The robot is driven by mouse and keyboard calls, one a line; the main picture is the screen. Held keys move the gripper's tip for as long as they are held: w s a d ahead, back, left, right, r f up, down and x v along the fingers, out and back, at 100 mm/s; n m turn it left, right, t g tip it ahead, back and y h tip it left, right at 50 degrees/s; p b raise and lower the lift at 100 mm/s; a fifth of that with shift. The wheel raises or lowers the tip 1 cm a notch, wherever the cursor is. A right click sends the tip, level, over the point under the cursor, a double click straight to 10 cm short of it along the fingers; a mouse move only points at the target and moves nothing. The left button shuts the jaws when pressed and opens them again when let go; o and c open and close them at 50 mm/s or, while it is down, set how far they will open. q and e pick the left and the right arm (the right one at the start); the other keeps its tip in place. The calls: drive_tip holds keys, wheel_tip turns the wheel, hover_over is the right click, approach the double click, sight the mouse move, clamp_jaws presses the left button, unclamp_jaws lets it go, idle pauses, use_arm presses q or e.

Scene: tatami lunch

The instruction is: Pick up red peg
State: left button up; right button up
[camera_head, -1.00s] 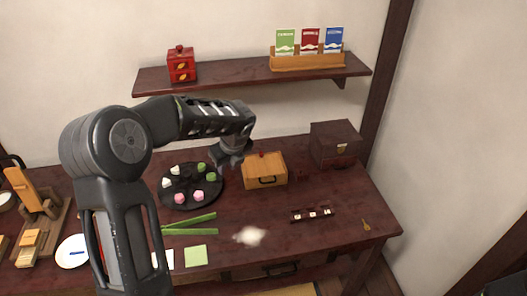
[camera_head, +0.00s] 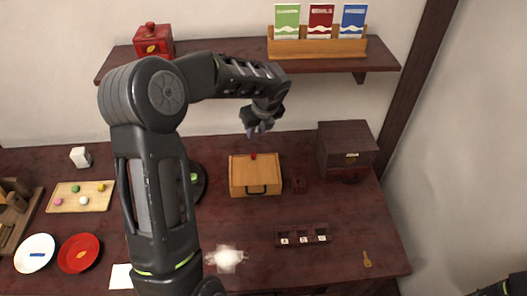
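The red peg (camera_head: 253,156) is a tiny red knob standing on the top of a light wooden box (camera_head: 255,175) with a dark handle. My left gripper (camera_head: 259,131) hangs from the arm that comes in from the left, fingers down. It appears just above the peg in the picture, apart from it. Its fingertips look spread, with nothing between them. My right gripper is not in view.
A dark chest (camera_head: 346,150) stands right of the wooden box, with a small dark block (camera_head: 299,185) between. A labelled rack (camera_head: 302,235) and a brass key (camera_head: 367,259) lie nearer. The shelf (camera_head: 220,72) overhangs behind.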

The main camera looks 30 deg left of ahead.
use_arm(q)
drive_tip(key=b, duration=0.6)
approach(254, 154)
drive_tip(key=f, duration=0.1)
drive_tip(key=shift+w+a+f, duration=0.15)
drive_tip(key=shift+a, duration=0.1)
drive_tip(key=shift+x, duration=1.35)
drive_tip(key=shift+p+x, duration=0.7)
drive_tip(key=shift+x, duration=1.85)
